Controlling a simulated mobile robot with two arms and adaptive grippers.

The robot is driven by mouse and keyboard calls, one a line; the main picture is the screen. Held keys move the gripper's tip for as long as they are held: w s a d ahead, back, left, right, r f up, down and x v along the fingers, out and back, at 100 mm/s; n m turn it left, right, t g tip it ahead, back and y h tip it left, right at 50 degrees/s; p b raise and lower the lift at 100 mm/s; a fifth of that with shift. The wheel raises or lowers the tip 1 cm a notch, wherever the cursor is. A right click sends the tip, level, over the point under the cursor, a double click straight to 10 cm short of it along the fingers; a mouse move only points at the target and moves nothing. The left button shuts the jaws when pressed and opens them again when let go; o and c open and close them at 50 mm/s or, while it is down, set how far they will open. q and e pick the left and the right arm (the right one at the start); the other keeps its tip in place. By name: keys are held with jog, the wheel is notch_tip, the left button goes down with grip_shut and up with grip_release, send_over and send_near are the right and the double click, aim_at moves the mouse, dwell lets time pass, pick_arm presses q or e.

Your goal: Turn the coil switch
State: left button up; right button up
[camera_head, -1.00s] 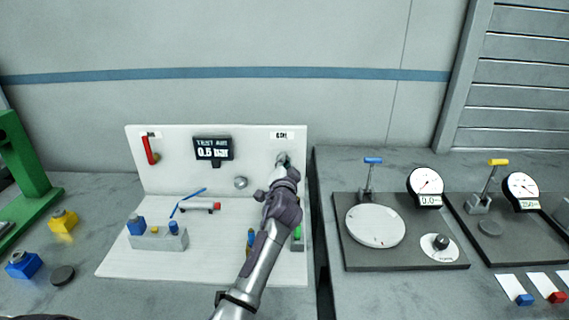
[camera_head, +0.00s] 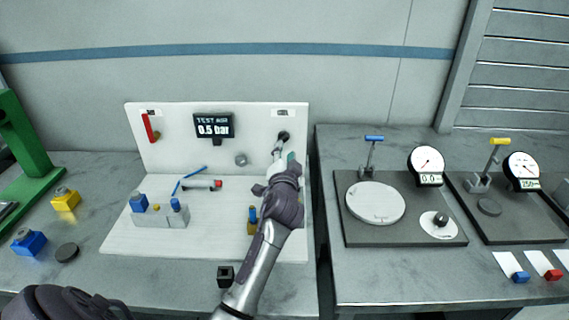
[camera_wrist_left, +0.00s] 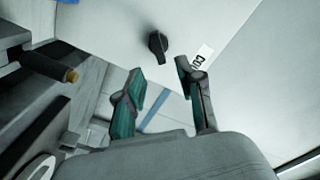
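The coil switch (camera_head: 283,136) is a small black rotary knob at the upper right of the white upright panel, below a small label that reads like COIL. In the left wrist view the knob (camera_wrist_left: 158,43) shows whole, with a raised ridge, beside the label (camera_wrist_left: 202,60). My left gripper (camera_head: 283,157) is just below and in front of the knob. In the wrist view its two fingers (camera_wrist_left: 160,72) are apart and empty, with the knob beyond the gap between the tips, not touched. My right gripper is not in view.
Gauges and a white disc (camera_head: 375,203) stand on the right bench.

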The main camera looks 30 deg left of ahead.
pick_arm(q)
jog(key=v, duration=0.5)
jog(key=shift+s+d, duration=0.15)
jog(key=shift+s, duration=0.05)
